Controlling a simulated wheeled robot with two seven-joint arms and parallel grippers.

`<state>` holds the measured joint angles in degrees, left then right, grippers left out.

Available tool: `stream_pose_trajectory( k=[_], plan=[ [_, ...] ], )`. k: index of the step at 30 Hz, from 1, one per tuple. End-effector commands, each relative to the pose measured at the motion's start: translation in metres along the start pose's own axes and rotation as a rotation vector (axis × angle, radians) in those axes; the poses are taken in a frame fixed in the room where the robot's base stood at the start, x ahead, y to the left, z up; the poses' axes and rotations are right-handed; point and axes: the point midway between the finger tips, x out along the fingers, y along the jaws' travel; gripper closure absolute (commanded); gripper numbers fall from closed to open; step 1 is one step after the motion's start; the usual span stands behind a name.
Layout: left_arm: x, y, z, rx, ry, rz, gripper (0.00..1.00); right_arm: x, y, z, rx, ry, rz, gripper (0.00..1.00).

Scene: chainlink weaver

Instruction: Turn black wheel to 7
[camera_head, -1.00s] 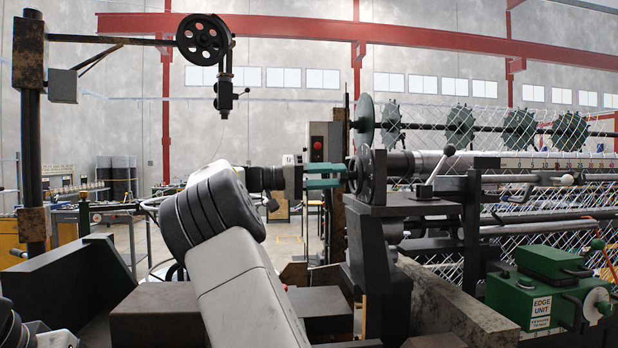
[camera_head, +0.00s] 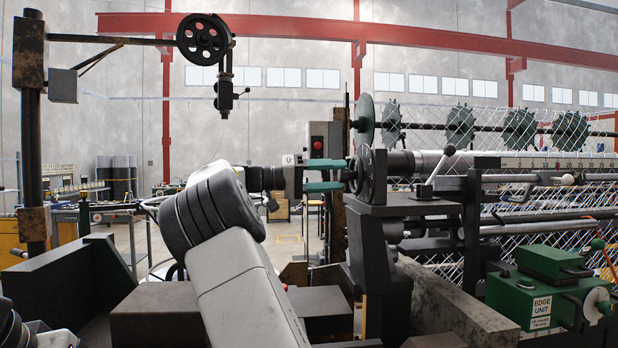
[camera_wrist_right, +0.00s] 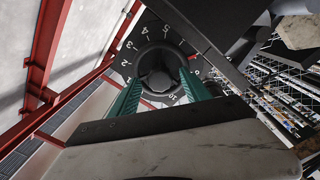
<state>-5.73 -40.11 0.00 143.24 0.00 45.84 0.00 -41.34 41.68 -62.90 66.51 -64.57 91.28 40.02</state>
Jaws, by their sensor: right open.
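The black wheel (camera_head: 373,177) stands upright, edge-on, on the left end of the machine's shaft in the head view. In the right wrist view its dark face (camera_wrist_right: 158,57) shows a round hub and white numerals near the rim; I cannot make out a 7. My right gripper (camera_head: 346,175) points right at the wheel with two green fingers apart, one above the other. In the wrist view the open fingers (camera_wrist_right: 160,78) lie on either side of the hub; I cannot tell whether they touch it. My left gripper is not in view.
A green edge unit (camera_head: 548,280) is at the lower right. A control box with a red button (camera_head: 318,145) stands behind my gripper. A pole with a small spoked wheel (camera_head: 203,39) is at the left.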

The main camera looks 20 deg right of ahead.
Motion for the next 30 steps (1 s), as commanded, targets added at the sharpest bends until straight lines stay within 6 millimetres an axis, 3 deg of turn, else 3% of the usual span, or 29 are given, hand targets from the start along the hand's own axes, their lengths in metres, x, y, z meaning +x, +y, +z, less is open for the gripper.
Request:
stream_pose_trajectory(
  k=[4,15,30],
  plan=[
    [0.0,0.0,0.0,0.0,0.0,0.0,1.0,-0.012,0.0,0.0,0.001,0.002,0.0,0.44],
    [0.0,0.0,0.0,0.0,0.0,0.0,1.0,-0.07,-0.001,0.0,0.001,0.001,0.0,0.44],
    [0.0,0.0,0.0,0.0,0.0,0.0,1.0,-0.078,-0.001,0.0,0.0,0.0,0.0,0.44]
  ],
)
